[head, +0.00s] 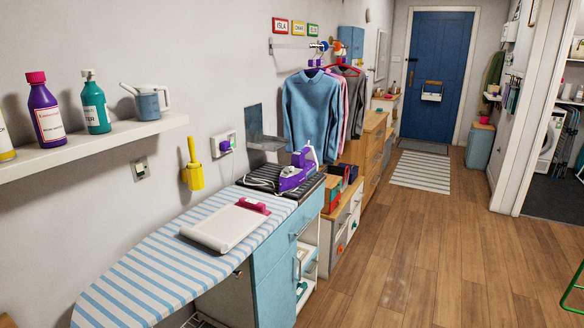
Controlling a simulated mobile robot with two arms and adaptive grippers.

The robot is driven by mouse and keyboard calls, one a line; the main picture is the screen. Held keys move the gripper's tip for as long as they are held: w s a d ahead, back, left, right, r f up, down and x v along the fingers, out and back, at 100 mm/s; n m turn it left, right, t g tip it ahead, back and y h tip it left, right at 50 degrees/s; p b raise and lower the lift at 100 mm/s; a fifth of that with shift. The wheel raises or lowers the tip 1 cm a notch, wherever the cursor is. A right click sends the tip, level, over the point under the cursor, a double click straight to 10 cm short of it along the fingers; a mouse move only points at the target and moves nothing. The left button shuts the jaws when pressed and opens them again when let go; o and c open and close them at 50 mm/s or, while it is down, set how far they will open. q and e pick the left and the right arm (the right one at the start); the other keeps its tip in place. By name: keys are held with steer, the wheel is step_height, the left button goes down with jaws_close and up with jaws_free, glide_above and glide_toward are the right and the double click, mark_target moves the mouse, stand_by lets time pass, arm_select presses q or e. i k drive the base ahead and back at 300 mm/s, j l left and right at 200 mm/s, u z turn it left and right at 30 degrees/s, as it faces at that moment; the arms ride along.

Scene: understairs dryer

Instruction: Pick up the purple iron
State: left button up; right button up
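The purple iron (293,178) stands at the far end of the blue-and-white striped ironing board (150,272), on a dark pad or rest (262,180). It is purple and white, with its pale soleplate side partly showing at the upper right. Neither of my grippers is in view.
A white tray-like board (221,229) with a red-pink item (252,206) lies nearer on the ironing board. Clothes (312,112) hang close behind the iron. A wall shelf (90,148) holds bottles at left.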

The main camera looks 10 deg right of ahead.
mark_target(296, 168)
steer(key=i+l+u, duration=0.15)
steer(key=i+l, duration=0.15)
steer(key=i, duration=0.15)
steer(key=i+l+u, duration=0.1)
steer(key=i+l, duration=0.2)
steer(key=i, duration=0.15)
